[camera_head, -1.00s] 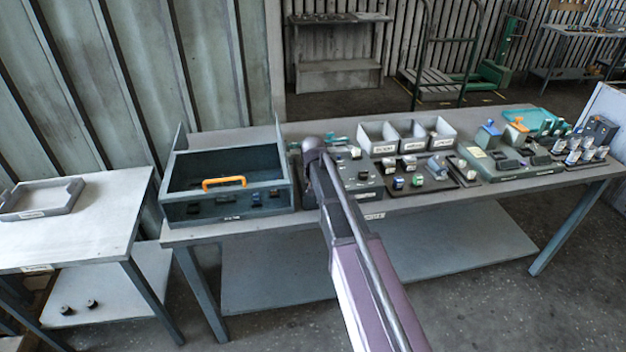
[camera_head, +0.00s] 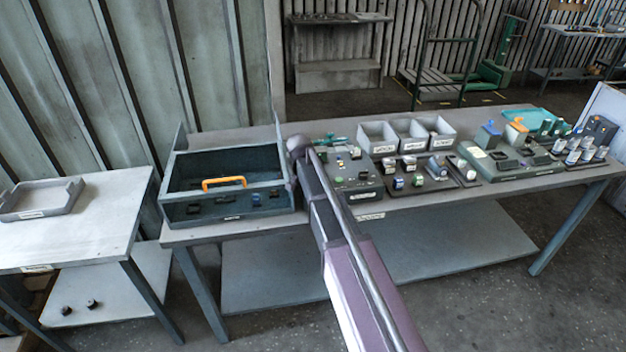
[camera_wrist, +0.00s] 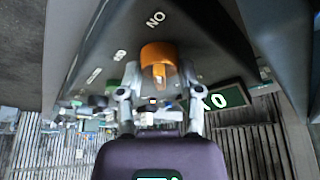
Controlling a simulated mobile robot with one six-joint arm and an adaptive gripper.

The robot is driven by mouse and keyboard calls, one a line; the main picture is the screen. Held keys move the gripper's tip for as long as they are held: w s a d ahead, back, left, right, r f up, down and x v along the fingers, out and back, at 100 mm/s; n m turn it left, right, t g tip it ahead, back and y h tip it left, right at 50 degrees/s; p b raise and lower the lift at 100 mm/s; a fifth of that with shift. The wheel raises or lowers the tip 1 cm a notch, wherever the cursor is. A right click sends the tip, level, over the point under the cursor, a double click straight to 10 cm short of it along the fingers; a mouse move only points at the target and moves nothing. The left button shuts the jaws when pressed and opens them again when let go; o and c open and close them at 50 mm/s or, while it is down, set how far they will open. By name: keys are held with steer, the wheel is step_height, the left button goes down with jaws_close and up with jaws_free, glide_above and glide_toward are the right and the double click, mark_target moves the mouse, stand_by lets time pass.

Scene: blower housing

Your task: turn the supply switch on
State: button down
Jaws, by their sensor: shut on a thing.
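In the wrist view an orange knob (camera_wrist: 158,62), which looks like the supply switch, stands on a dark panel (camera_wrist: 205,45). White lettering on the panel appears upside down; one label beside the knob seems to read ON. My gripper (camera_wrist: 160,75) has a finger on each side of the knob and is shut on it. Which way the knob is turned is hard to tell. In the head view my arm hides the gripper and the knob. The dark control board (camera_head: 345,185) lies just right of my arm.
A lit green sign (camera_wrist: 225,98) is close by the right finger. On the workbench (camera_head: 200,232), an open housing with an orange handle (camera_head: 223,183) stands left of my arm. Grey bins (camera_head: 377,138) and small parts crowd the right. A side table (camera_head: 90,215) holds a tray.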

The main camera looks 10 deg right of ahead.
steer(key=shift+s, duration=0.1)
steer(key=shift+c, duration=1.3)
jaws_free()
steer(key=shift+n, duration=0.4)
